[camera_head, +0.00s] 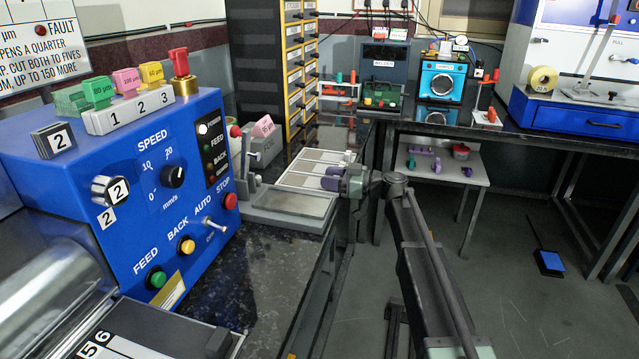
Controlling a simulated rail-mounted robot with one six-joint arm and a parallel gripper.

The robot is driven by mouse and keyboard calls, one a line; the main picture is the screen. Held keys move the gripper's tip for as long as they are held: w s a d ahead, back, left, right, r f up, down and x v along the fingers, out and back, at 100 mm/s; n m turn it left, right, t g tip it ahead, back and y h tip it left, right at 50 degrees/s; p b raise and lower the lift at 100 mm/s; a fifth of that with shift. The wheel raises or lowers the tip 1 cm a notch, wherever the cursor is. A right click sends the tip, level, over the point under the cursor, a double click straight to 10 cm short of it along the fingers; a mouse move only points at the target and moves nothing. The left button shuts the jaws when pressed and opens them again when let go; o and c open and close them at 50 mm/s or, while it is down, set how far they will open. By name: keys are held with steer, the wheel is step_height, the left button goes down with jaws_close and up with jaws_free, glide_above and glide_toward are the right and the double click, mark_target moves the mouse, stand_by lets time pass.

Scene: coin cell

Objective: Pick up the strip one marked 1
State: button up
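My gripper (331,177) is at the end of my arm, with purple fingertips pointing left. It is over or beside a flat tray (288,180) with several pale strip-like panels on the dark bench. The gap between the fingers is too small to tell, and contact with the tray cannot be told. No strip marked 1 can be made out; any marks on the panels are too small to read or are hidden by my gripper.
The blue machine (130,205) with knobs and buttons stands at left. A metal plate fixture (290,205) and a grey block with a pink tag (264,126) stand near the tray. A yellow drawer cabinet (294,60) rises behind. Floor at right is mostly open.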

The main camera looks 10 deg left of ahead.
steer(key=c, duration=0.5)
step_height(320, 180, up, 20)
steer(key=p, duration=2)
